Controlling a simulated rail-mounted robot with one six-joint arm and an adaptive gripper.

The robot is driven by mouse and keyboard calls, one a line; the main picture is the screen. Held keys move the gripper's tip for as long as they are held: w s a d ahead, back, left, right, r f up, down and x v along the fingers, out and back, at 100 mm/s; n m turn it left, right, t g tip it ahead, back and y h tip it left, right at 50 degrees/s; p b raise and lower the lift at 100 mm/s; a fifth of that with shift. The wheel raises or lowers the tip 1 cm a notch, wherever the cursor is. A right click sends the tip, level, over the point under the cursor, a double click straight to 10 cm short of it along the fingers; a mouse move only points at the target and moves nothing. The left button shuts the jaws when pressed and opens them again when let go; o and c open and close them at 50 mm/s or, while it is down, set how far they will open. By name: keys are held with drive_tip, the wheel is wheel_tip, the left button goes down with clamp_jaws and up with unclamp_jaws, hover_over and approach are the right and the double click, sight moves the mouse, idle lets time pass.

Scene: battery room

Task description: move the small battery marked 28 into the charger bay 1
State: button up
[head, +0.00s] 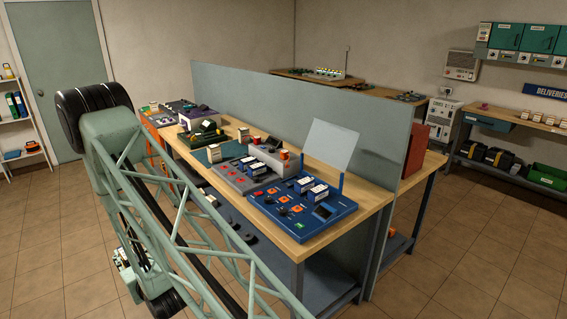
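Several small white-and-dark battery-like blocks stand on the workbench, but their markings are too small to read, so I cannot tell which is 28. Two blue-and-white blocks, one of them here (319,192), stand on a blue panel (340,213) with orange squares and a dark display. More dark-and-white blocks (253,167) stand on a grey unit (228,184) with red marks, left of the blue panel. I cannot make out bay numbers, or which unit holds bay 1. My lattice arm crosses the lower left, well apart from these blocks. My gripper cannot be made out.
A grey partition (385,145) runs behind the workbench (300,250), and a clear upright sheet (331,143) stands by the blue panel. A green device (203,135) and a small orange item (283,155) are also on the bench. The floor (460,270) at right is clear.

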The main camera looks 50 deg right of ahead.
drive_tip(key=w+d+r+m+g+h, duration=0.1)
drive_tip(key=d+r+m+g+h, duration=0.2)
drive_tip(key=d, duration=1)
drive_tip(key=w+d+r+m+g+h, duration=0.1)
drive_tip(key=w+d+m+h, duration=0.2)
drive_tip(key=d, duration=0.9)
drive_tip(key=d+r+m+g+h, duration=0.1)
drive_tip(key=d+r+m+h, duration=0.3)
drive_tip(key=d, duration=0.9)
drive_tip(key=s+d+m+g+h, duration=0.1)
drive_tip(key=s+d+m+g, duration=0.2)
drive_tip(key=d, duration=0.9)
drive_tip(key=s+d+r+m+g+h, duration=0.1)
drive_tip(key=s+d+m+g, duration=0.2)
drive_tip(key=s+d+g, duration=0.3)
drive_tip(key=s+d+r+m+g+h, duration=0.1)
drive_tip(key=s+d+g, duration=0.4)
drive_tip(key=d, duration=1.5)
drive_tip(key=s+m+h, duration=0.1)
drive_tip(key=s+m, duration=0.1)
drive_tip(key=s, duration=0.2)
drive_tip(key=shift+s+m+g+b, duration=0.3)
drive_tip(key=shift+s+b, duration=0.05)
drive_tip(key=shift+s, duration=0.05)
drive_tip(key=shift+f, duration=0.35)
drive_tip(key=shift+f+b, duration=1.4)
drive_tip(key=shift+f, duration=1.15)
drive_tip(key=shift+a, duration=0.1)
